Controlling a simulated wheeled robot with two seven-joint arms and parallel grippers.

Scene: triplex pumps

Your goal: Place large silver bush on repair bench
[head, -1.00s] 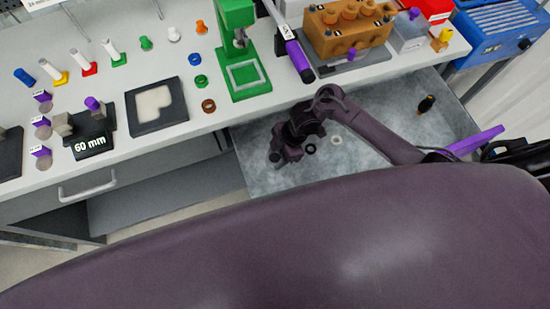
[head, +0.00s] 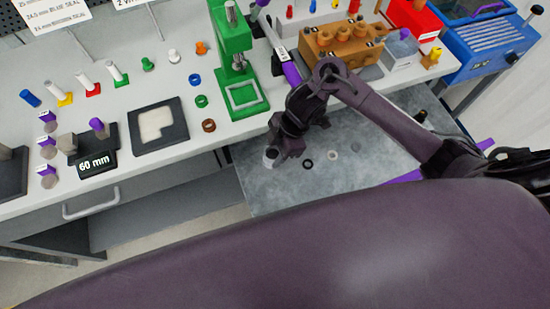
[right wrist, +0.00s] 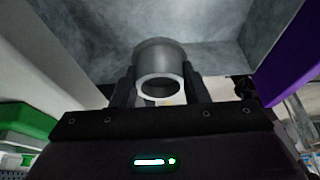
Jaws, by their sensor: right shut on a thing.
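The large silver bush (right wrist: 160,62) is a thick-walled grey metal tube, held between the two dark fingers of my right gripper (right wrist: 160,84) in the right wrist view. In the head view, my right gripper (head: 279,151) is over the left part of the open drawer, near the front edge of the white bench (head: 190,55). The bush (head: 270,154) shows there as a small grey end under the fingers. I cannot tell its exact height above the drawer floor. My left gripper is not in view.
The open grey drawer (head: 300,190) holds a black ring (head: 307,164) and a pale ring (head: 333,154). On the bench stand a green press (head: 236,60), a black tray (head: 158,126), a 60 mm block (head: 96,164) and an orange pump block (head: 345,45).

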